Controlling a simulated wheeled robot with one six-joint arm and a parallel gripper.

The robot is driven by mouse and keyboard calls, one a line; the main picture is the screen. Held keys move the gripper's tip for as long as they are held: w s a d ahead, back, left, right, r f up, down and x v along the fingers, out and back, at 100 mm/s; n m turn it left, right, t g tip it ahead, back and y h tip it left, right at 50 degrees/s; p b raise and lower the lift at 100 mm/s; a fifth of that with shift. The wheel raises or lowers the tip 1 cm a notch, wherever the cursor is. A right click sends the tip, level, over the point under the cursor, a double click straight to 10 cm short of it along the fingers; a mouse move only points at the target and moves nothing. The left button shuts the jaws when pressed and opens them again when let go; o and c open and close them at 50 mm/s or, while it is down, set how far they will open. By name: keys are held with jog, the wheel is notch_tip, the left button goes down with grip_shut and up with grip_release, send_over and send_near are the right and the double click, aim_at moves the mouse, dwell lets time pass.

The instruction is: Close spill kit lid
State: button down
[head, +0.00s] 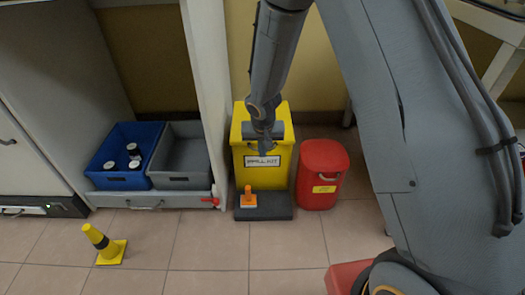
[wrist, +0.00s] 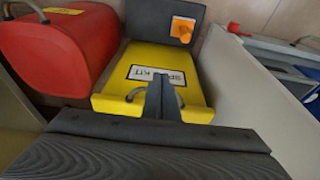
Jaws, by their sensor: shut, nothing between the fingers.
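The yellow spill kit bin (head: 283,172) stands upright against the wall in the head view, with a white label on its front. My gripper (head: 264,148) is shut and empty, pointing down in front of the bin's upper part. In the wrist view the bin (wrist: 185,62) lies beyond my gripper (wrist: 162,82), whose closed fingers overlap the bin's yellow top edge and part of the label. A curved handle shows beside them. My arm hides much of the top, so I cannot tell how the lid sits or whether the fingers touch it.
A dark grey slab (head: 263,211) with an orange piece (head: 249,197) lies before the bin. A red container (head: 322,175) stands close right. A white panel (head: 207,75), grey crate (head: 181,160) and blue crate (head: 119,181) with bottles are left. A yellow cone (head: 103,243) stands on otherwise open floor.

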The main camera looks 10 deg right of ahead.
jog(key=shift+d+f+b, duration=0.1)
jog(key=shift+f+b, duration=0.5)
jog(key=shift+f, duration=0.2)
jog(key=shift+s+r, duration=0.1)
jog(key=shift+r, duration=0.05)
jog(key=s+a+r+b, duration=0.1)
jog(key=s+r, duration=0.3)
jog(key=s, duration=0.6)
jog(key=shift+s+b, duration=0.35)
jog(key=shift+b, duration=0.05)
